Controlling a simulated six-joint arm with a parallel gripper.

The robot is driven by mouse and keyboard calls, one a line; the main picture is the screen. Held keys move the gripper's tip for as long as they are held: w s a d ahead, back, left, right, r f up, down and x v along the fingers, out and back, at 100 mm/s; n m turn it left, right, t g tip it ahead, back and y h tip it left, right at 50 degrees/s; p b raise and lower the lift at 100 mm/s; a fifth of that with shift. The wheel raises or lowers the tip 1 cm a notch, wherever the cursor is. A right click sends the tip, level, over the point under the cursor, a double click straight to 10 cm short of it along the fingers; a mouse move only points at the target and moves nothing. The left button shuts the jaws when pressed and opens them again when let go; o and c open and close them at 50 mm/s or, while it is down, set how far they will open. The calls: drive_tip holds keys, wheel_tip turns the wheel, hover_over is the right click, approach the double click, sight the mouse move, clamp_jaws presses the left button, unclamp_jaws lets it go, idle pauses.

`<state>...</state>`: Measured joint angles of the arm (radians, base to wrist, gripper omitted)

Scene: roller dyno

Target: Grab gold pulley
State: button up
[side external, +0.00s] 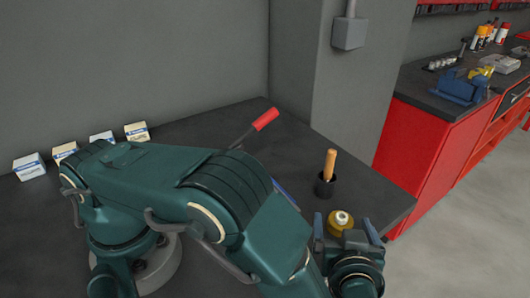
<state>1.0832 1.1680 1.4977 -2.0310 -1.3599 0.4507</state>
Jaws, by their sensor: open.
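The gold pulley (335,228), a small round brass-coloured part with a pale hub on top, shows near the front right edge of the dark table. My gripper (346,229) is at the pulley, with one finger on the left side of it in the picture and the other on the right. The jaws are open, and I see no clear grip on the pulley. The gripper body hides the pulley's near lower side. I cannot tell whether either finger touches it.
A black cup (324,189) with a wooden handle (330,163) in it stands just behind the pulley. A red-handled tool (265,119) and a partly hidden blue item (286,194) lie farther left. Several small boxes (137,132) line the wall. A red cabinet (432,150) stands right.

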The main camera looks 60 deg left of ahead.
sight(342, 222)
drive_tip(key=shift+s+d+f, duration=0.15)
drive_tip(key=shift+d+f, duration=0.05)
drive_tip(key=shift+f, duration=0.05)
drive_tip(key=shift+x, duration=2.4)
drive_tip(key=shift+r, duration=0.1)
drive_tip(key=shift+c, duration=0.3)
clamp_jaws()
